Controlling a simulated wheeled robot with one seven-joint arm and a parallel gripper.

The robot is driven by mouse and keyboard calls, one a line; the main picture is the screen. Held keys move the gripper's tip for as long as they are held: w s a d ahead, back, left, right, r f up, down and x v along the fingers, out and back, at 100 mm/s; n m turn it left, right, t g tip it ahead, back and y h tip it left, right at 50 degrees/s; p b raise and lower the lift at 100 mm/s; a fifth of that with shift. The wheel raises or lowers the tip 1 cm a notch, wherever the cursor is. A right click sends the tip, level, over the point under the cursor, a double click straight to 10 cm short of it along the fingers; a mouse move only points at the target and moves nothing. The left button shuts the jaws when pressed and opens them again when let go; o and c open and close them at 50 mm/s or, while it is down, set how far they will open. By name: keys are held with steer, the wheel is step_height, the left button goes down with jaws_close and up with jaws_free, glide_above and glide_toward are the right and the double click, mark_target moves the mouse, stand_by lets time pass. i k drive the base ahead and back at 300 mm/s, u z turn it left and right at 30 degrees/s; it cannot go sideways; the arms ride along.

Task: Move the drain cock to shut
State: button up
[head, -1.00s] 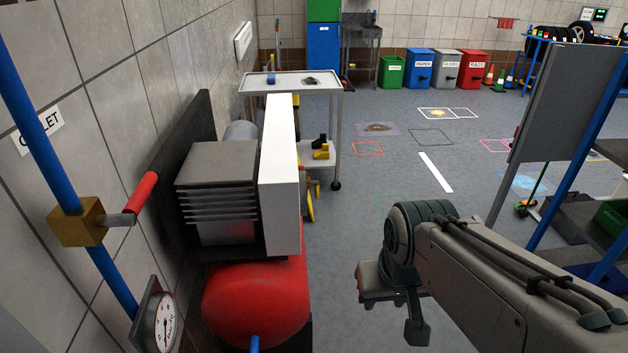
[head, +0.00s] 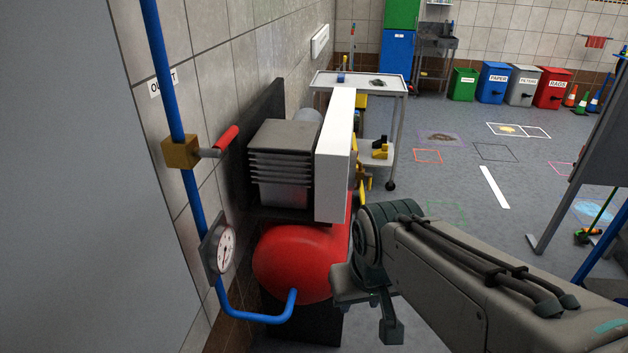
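I cannot make out a drain cock in the head view; the underside of the red tank (head: 300,262) is hidden or dark. A brass valve (head: 181,151) with a red lever (head: 227,138) sits on the blue pipe (head: 192,200) at the left, beside a wall label that seems to read OUTLET (head: 158,88). The lever sticks out sideways from the pipe, angled up to the right. My gripper (head: 385,322) hangs in front and to the right of the red tank, apart from the valve. Its fingers are seen edge-on, so their opening is unclear.
A dial gauge (head: 222,248) hangs on the pipe below the valve. The grey finned compressor block (head: 283,165) and white panel (head: 333,165) stand above the tank. A trolley (head: 360,82) stands behind. A grey panel (head: 80,200) fills the left edge.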

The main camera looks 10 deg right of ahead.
mark_target(370, 175)
steer(key=z, duration=1)
steer(key=i, duration=0.85)
steer(key=z, duration=0.5)
steer(key=i, duration=1.25)
steer(key=u, duration=1.2)
steer(key=i, duration=0.65)
steer(key=u, duration=0.8)
